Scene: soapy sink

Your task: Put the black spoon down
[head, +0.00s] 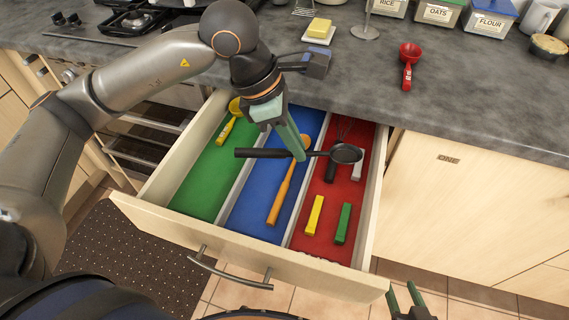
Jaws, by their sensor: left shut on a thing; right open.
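The black spoon (346,153) is in my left gripper (299,153), which is shut on its handle. The spoon lies sideways across the picture, above the open drawer (190,236). The height above the drawer floor is hard to tell. My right gripper (407,298) is open and empty at the bottom edge, right of the drawer front, and partly cut off.
The green compartment (197,190) holds a yellow utensil (226,128). An orange spoon (280,200) lies in the blue one. A red scoop (408,62) lies on the counter.

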